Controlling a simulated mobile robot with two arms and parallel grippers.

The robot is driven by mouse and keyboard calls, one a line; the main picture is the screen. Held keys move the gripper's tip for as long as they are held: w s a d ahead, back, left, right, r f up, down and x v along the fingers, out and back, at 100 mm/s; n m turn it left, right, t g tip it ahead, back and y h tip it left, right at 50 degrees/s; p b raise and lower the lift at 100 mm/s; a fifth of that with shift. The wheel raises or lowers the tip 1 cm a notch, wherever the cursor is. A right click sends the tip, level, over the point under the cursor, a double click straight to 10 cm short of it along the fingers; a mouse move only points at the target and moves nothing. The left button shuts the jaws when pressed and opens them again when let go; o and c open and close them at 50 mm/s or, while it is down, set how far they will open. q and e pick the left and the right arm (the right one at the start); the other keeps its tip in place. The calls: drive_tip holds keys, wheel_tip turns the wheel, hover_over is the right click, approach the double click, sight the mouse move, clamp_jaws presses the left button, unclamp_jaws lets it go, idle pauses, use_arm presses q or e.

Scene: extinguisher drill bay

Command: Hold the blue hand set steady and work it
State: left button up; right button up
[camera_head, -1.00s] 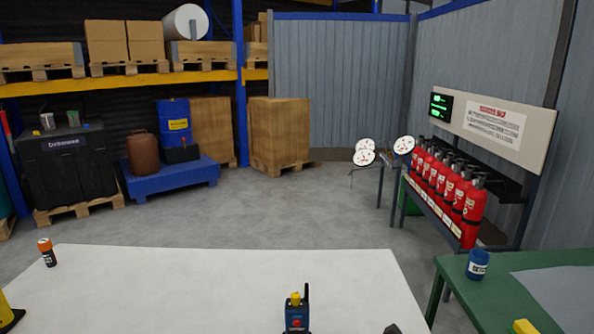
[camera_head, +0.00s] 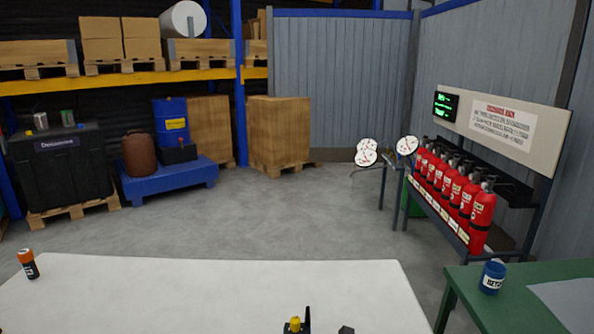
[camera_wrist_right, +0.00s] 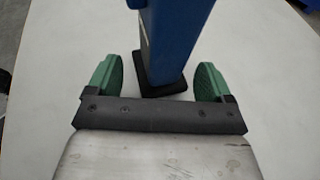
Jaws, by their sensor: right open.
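The blue hand set (camera_head: 296,327) stands at the bottom edge of the head view, with a yellow top part and a black antenna. Its lower body is cut off there. In the right wrist view, the blue body of the hand set (camera_wrist_right: 176,35) and its black foot lie between the green fingertips of my right gripper (camera_wrist_right: 157,78). The gripper is open, with a gap showing on each side of the hand set. A small dark shape (camera_head: 346,329) right of the hand set may be part of my right gripper. My left gripper is not in view.
A white table (camera_head: 210,290) carries the hand set and an orange-capped dark bottle (camera_head: 28,264) at far left. A green table (camera_head: 530,300) with a blue cup (camera_head: 492,277) stands right. Red extinguishers (camera_head: 468,200) line a rack behind. The white table's middle is clear.

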drive_tip(key=shift+b+x, duration=0.35)
drive_tip(key=shift+x, duration=0.65)
drive_tip(key=shift+w+a+f, duration=0.15)
drive_tip(key=shift+a, duration=0.1)
drive_tip(key=shift+c, duration=0.6)
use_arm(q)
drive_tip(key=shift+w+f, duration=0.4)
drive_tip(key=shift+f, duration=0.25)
use_arm(e)
drive_tip(key=c, duration=0.6)
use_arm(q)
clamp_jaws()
use_arm(e)
drive_tip(key=shift+f, duration=0.1)
